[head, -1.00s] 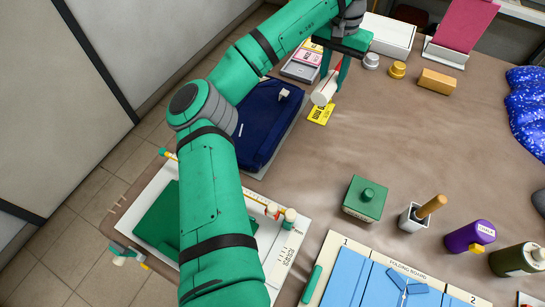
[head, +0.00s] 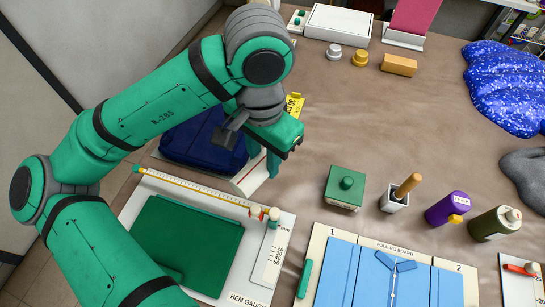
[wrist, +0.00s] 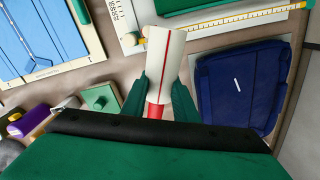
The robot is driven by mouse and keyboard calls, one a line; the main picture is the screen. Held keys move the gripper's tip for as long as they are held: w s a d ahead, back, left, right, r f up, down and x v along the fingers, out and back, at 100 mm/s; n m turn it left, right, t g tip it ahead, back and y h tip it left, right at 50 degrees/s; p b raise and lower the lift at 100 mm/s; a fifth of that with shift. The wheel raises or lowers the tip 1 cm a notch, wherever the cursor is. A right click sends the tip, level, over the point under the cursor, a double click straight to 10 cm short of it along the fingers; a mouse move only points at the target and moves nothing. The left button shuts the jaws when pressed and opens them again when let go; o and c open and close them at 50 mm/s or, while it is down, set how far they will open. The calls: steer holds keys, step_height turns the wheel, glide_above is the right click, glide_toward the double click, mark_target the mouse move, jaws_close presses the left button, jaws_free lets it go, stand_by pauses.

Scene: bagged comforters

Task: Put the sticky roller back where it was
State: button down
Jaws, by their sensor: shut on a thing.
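The sticky roller (head: 247,176) is a white cylinder with a red line along it. My gripper (head: 264,166) is shut on it, in the gap right of the navy folded comforter bag (head: 200,137) and beyond the hem gauge board (head: 237,284). In the wrist view the roller (wrist: 166,62) sticks out away from me between the two green fingers of my gripper (wrist: 158,100), with its red handle (wrist: 155,112) between them. My arm hides part of the bag in the head view. I cannot tell whether the roller touches the table.
A yellow card (head: 294,104) lies behind my gripper. A green block with a knob (head: 345,187), a brush in a white cup (head: 394,200), a purple bottle (head: 446,208) and the blue folding board (head: 372,268) stand to the right and front. The brown table's middle is clear.

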steer(key=shift+s+f, duration=0.1)
steer(key=shift+s, duration=0.1)
steer(key=w+d+f, duration=0.1)
steer(key=w+f, duration=0.1)
steer(key=w, duration=0.2)
steer(key=w+d+f, duration=0.1)
steer(key=w+f, duration=0.2)
steer(key=w, duration=0.1)
steer(key=w+d+f, duration=0.1)
steer(key=w+f, duration=0.2)
steer(key=shift+w+f, duration=0.1)
steer(key=shift+w, duration=0.3)
steer(key=shift+w+d+f, duration=0.1)
steer(key=shift+w+f, duration=0.25)
steer(key=shift+f, duration=0.1)
steer(key=shift+w+d+f, duration=0.1)
steer(key=shift+w+f, duration=0.1)
steer(key=shift+f, duration=0.75)
steer(key=shift+w+f, duration=0.15)
steer(key=shift+f, duration=0.8)
steer(key=shift+f, duration=0.15)
steer(key=c, duration=1.4)
jaws_free()
